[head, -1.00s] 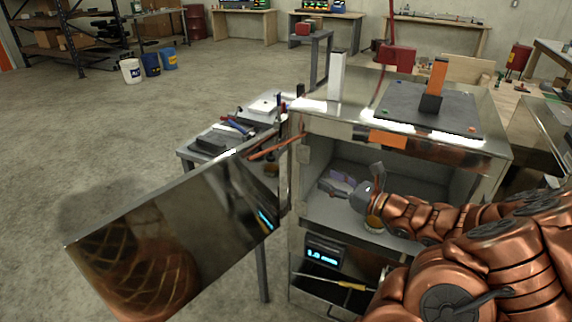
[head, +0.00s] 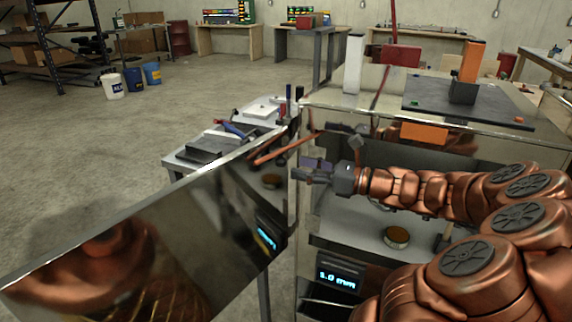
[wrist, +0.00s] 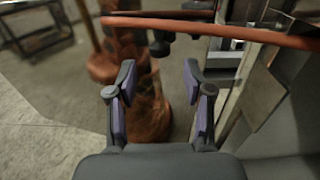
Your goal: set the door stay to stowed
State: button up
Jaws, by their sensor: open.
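The door stay is an orange-red rod (head: 283,149) near the top of the open door, reaching toward the cabinet's left front edge. In the wrist view the rod (wrist: 215,28) crosses the upper part of the picture, beyond and above my fingertips. The mirror-like metal door (head: 130,240) stands swung open to the left and reflects my copper arm. My gripper (head: 303,168) is at the cabinet's opening, just below and right of the rod. Its purple-padded fingers (wrist: 159,78) are apart with nothing between them. The rod's end fixings are not clear.
The steel cabinet (head: 335,97) has an open upper compartment holding a round brass-coloured item (head: 397,237). Below is a lit display (head: 338,278). A dark plate (head: 425,97) with an orange-and-black block lies on top. A tool table (head: 190,155) stands behind the door.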

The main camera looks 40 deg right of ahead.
aim_at(285, 160)
jog(key=shift+x, duration=2.6)
jog(key=shift+c, duration=0.3)
grip_shut()
